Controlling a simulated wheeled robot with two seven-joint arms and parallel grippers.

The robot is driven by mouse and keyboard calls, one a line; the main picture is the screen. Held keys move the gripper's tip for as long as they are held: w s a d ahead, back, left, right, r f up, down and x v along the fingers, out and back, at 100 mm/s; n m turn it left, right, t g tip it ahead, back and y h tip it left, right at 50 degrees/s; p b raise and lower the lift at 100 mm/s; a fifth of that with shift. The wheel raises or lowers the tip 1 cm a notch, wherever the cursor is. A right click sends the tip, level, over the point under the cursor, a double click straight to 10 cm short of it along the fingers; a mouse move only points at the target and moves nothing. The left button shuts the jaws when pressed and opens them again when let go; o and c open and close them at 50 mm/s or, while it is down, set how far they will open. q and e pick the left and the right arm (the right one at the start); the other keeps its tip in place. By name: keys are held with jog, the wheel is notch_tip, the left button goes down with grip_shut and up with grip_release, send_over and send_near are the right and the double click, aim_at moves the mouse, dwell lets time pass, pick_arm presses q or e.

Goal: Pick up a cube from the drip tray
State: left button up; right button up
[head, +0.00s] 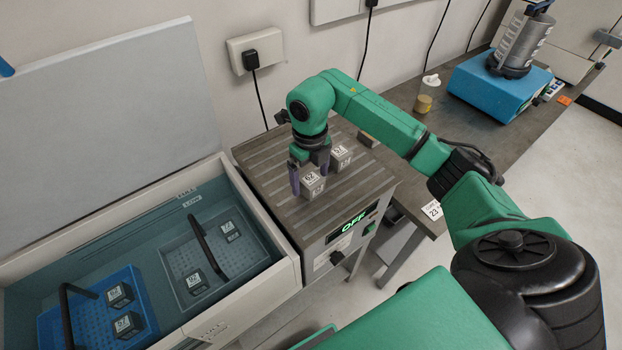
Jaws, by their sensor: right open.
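The drip tray (262,155) appears to be the ridged grey top of the box at centre. Two pale grey cubes with white labels stand on it: cube 62 (313,185) nearer me and cube 57 (341,157) behind it to the right. My right gripper (309,174) points down at cube 62, open. One purple finger shows at the cube's left; the other is mostly hidden, so I cannot tell whether the fingers touch the cube. My left gripper is not in view.
The open water tank (255,230) at left holds a blue basket (85,318) and a grey basket (240,262), with dark labelled cubes. The box's display (353,222) reads OFF. A bottle (427,95) and a blue device (495,88) stand on the bench behind.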

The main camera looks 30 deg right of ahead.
jog(key=shift+f, duration=0.7)
jog(key=shift+r, duration=0.1)
grip_shut()
